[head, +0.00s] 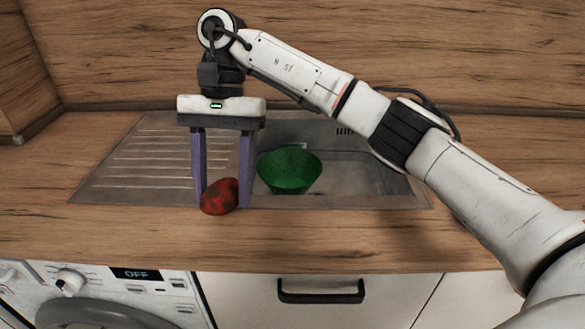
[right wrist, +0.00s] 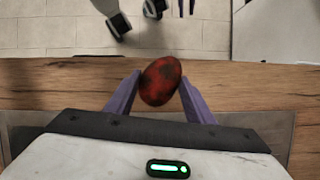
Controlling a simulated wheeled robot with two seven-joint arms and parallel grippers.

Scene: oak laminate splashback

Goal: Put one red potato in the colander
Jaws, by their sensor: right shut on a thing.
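The red potato (head: 219,197), dark-blotched, is between the two purple fingers of my right gripper (head: 222,203). It also shows between the fingertips in the right wrist view (right wrist: 160,82). My right gripper is shut on it and points down over the front edge of the sink unit. I cannot tell whether the potato touches the surface below. The green colander (head: 289,171) stands in the sink basin, just right of the gripper, and its visible inside looks empty.
The ribbed drainboard (head: 140,165) lies left of the basin (head: 385,180). The wooden counter (head: 330,230) is clear in front. A wooden splashback (head: 400,50) rises behind. A washing machine (head: 110,295) and a drawer with a black handle (head: 320,291) are below.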

